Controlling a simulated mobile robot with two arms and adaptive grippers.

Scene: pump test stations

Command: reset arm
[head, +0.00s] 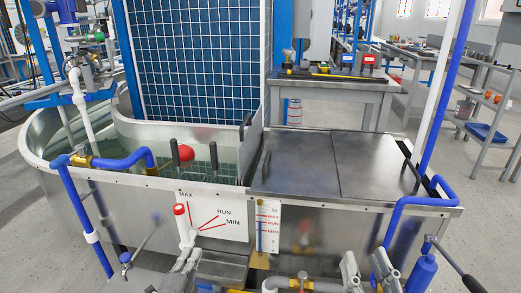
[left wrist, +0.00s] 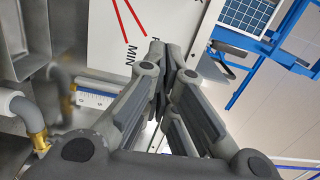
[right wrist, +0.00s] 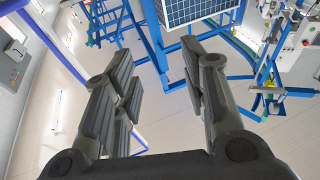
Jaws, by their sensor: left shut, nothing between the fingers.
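My left gripper (head: 190,252) is at the lower middle-left of the head view, in front of the white MAX/RUN/MIN panel (head: 235,222). In the left wrist view its fingertips (left wrist: 160,55) meet with nothing between them, and they cover part of the panel (left wrist: 105,40). My right gripper (head: 368,263) is at the lower right of the head view. In the right wrist view its fingers (right wrist: 157,50) are spread and empty.
The steel tank (head: 60,165) with flat lids (head: 375,160) is directly ahead. Blue pipes (head: 75,205) rise at its left and right (head: 440,190) sides. Brass-and-grey fittings (head: 303,282) sit low between the grippers. A workbench (head: 335,85) stands behind.

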